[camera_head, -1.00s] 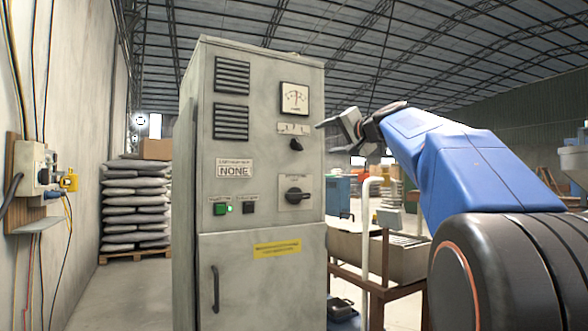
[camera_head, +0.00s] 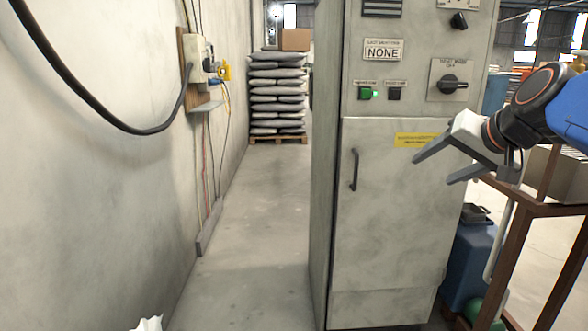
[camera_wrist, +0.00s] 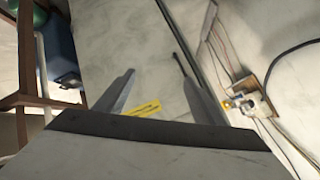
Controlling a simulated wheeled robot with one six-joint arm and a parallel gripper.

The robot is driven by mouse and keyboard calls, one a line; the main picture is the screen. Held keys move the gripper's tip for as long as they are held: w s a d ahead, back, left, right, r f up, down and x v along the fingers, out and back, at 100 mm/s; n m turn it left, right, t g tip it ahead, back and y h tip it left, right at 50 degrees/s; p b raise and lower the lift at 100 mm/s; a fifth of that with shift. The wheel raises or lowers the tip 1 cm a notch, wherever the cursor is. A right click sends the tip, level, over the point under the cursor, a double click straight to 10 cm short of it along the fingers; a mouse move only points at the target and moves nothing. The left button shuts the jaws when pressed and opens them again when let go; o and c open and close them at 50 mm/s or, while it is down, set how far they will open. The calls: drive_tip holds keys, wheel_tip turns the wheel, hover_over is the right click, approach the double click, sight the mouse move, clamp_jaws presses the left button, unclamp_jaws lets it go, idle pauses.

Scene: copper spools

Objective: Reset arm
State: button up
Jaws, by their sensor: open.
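My gripper (camera_head: 432,166) is open and empty. A yellow label (camera_wrist: 143,108) shows between the fingers. The blue arm behind it is partly cut off by the right edge of the head view.
A wall box (camera_head: 197,62) with a yellow plug and hanging cables is on the left wall. Stacked sacks (camera_head: 277,90) stand on a pallet at the back. A brown metal frame (camera_head: 515,220) and a blue container (camera_head: 470,262) are right of the cabinet.

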sight(463, 21)
drive_tip(key=s+a+f+n+g+h, duration=0.1)
drive_tip(key=s+f+n+g, duration=0.1)
drive_tip(key=s+f, duration=0.8)
drive_tip(key=s+a+f+n+g+h, duration=0.1)
drive_tip(key=s+f+n+g, duration=0.1)
drive_tip(key=s+f, duration=0.9)
wheel_tip(463, 21, down, 6)
drive_tip(key=shift+a+n+g, duration=0.25)
drive_tip(key=shift+n+g, duration=0.15)
drive_tip(key=shift+g, duration=0.2)
